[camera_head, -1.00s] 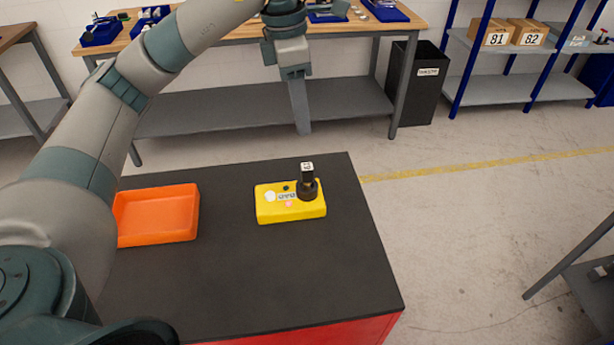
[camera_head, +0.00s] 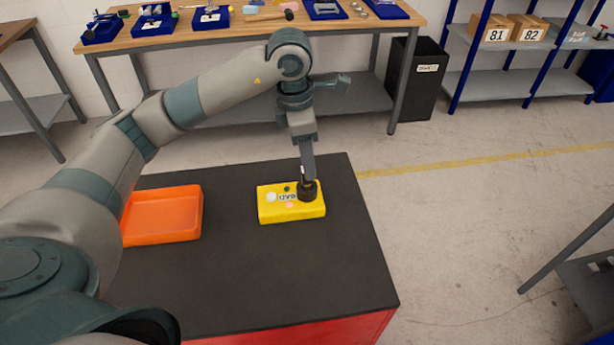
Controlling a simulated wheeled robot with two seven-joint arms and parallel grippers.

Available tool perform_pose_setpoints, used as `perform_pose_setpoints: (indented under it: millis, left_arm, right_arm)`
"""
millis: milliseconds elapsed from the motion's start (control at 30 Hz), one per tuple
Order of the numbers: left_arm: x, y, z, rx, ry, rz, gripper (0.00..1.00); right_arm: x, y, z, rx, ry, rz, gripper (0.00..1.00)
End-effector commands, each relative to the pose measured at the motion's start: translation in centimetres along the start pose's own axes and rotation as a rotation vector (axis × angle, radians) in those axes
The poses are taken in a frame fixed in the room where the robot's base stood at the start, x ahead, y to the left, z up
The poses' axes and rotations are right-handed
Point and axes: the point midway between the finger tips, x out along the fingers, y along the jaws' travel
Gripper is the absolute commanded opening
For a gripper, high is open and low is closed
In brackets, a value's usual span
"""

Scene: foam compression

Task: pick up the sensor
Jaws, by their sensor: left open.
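The sensor (camera_head: 308,192) is a small black piece with a round base. It stands upright at the right end of a yellow block (camera_head: 279,211) on the black-topped cart (camera_head: 270,265). My left gripper (camera_head: 307,175) points down right at the sensor, with its fingers over the sensor's upper part. The fingers hide most of the sensor's upper stem, and I cannot see whether they touch it. My right gripper is not in view.
An orange tray (camera_head: 163,216) lies left of the yellow block, partly behind my left arm. A workbench (camera_head: 240,22) with blue bins stands behind, beside a black waste bin (camera_head: 415,80). The cart's front right is clear.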

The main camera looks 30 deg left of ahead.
Motion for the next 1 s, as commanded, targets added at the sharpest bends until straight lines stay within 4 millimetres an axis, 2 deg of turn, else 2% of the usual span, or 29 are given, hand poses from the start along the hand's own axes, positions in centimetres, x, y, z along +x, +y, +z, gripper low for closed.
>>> perform_pose_setpoints:
  millis: [267,433,700,833,1000]
  left_arm:
    - [0.0,0.0,0.0,0.000,0.000,0.000,0.42]
    - [0.5,0.1,-0.1,-0.001,0.002,-0.003,0.42]
    - [3.1,0.6,-0.5,-0.001,0.003,-0.004,0.42]
    - [4.6,0.6,-0.5,0.000,0.001,-0.003,0.42]
    - [5.2,0.6,-0.5,0.001,0.001,0.000,0.42]
  right_arm:
    - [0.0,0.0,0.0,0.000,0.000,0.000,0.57]
    - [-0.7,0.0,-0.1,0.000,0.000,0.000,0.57]
    - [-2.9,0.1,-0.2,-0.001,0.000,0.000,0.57]
    - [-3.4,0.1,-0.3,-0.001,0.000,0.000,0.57]
    - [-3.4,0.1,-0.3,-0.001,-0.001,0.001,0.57]
